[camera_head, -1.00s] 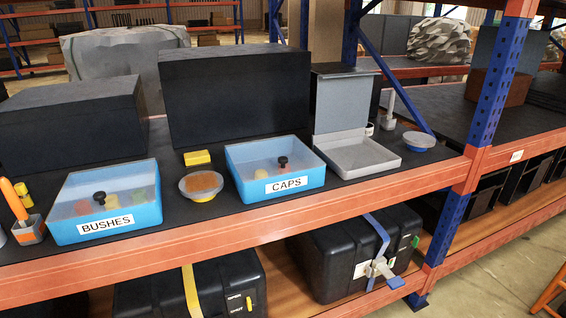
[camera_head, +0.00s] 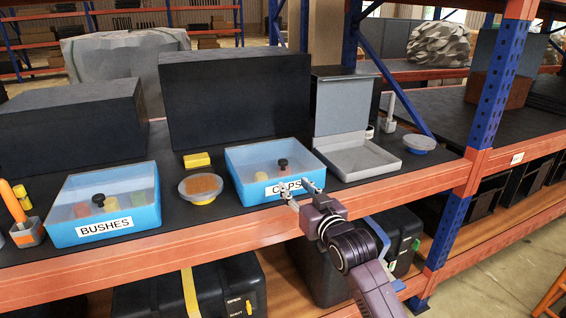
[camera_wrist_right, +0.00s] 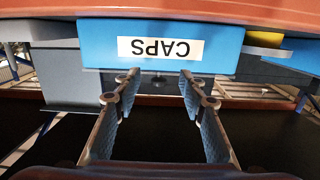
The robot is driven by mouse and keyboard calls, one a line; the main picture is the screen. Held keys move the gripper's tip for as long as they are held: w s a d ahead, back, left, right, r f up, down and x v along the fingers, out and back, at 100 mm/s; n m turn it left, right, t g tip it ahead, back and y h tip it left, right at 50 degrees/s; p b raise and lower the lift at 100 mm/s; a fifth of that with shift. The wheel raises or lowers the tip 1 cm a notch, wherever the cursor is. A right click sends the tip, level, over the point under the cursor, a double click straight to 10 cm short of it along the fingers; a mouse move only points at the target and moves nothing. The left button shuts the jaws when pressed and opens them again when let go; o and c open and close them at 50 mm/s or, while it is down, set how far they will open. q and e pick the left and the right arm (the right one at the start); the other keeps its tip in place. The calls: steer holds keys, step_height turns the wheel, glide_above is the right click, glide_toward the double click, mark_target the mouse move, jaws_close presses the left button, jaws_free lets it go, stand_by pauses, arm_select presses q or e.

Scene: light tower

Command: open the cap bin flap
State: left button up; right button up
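The cap bin is a blue box labelled CAPS (camera_head: 258,192) on the shelf, with a clear flap (camera_head: 265,155) lying shut over its top. A black knob (camera_head: 283,164) stands on the flap near the front. My right gripper (camera_head: 300,187) is in front of the bin's front wall, with its fingers spread and nothing between them. In the right wrist view the bin (camera_wrist_right: 215,47) shows upside down, with the open fingers (camera_wrist_right: 158,78) pointing towards it. I cannot tell whether a fingertip touches the bin. My left gripper is not in view.
A blue BUSHES bin (camera_head: 140,218) stands to the left. A dish with an orange top (camera_head: 201,186) sits between the bins. A grey open tray (camera_head: 362,160) stands right of the cap bin. The orange shelf beam (camera_head: 200,240) runs along the front edge, below the bins.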

mark_target(285, 164)
steer(key=r, duration=0.1)
steer(key=w+r, duration=0.1)
steer(key=r, duration=0.1)
steer(key=shift+w+a+r+t, duration=0.1)
steer(key=shift+w+a+t, duration=0.1)
steer(key=shift+w+t, duration=0.15)
steer(key=shift+w+a, duration=0.1)
steer(key=shift+w, duration=0.1)
steer(key=shift+p+x, duration=0.4)
steer(key=shift+x, duration=3.2)
steer(key=shift+c, duration=0.2)
jaws_close()
